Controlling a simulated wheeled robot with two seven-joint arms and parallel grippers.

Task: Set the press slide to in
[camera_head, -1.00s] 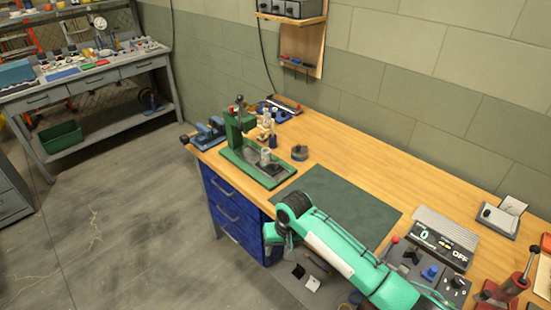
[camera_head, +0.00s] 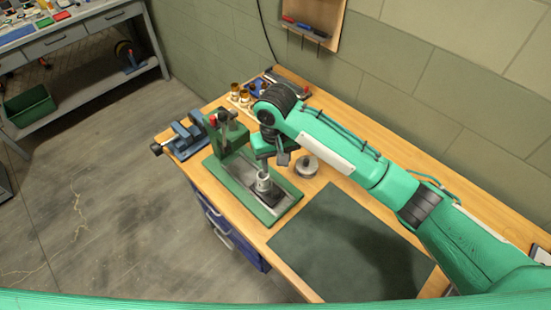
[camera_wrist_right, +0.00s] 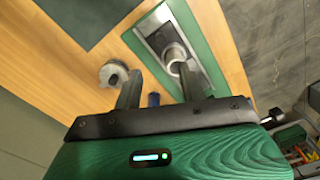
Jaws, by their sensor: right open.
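The green press (camera_head: 228,140) stands on the wooden bench, with a red-tipped lever at its head. Its green base (camera_head: 222,178) carries a dark plate and an upright metal cylinder (camera_head: 263,184). I cannot tell from these views which part is the slide or how it is set. My right gripper (camera_head: 282,157) is above the bench beside the press, partly hidden by its own wrist. In the right wrist view the gripper (camera_wrist_right: 160,74) is open, its fingers apart, with the metal cylinder (camera_wrist_right: 175,55) beyond one fingertip. No contact can be made out. My left gripper is not in view.
A round grey metal part (camera_head: 307,166) sits on the bench right of the press. A blue vise (camera_head: 185,140) stands left of it. Small bottles (camera_head: 240,92) and a tray of tools (camera_head: 270,84) are behind. A dark green mat (camera_head: 345,245) lies clear in front.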

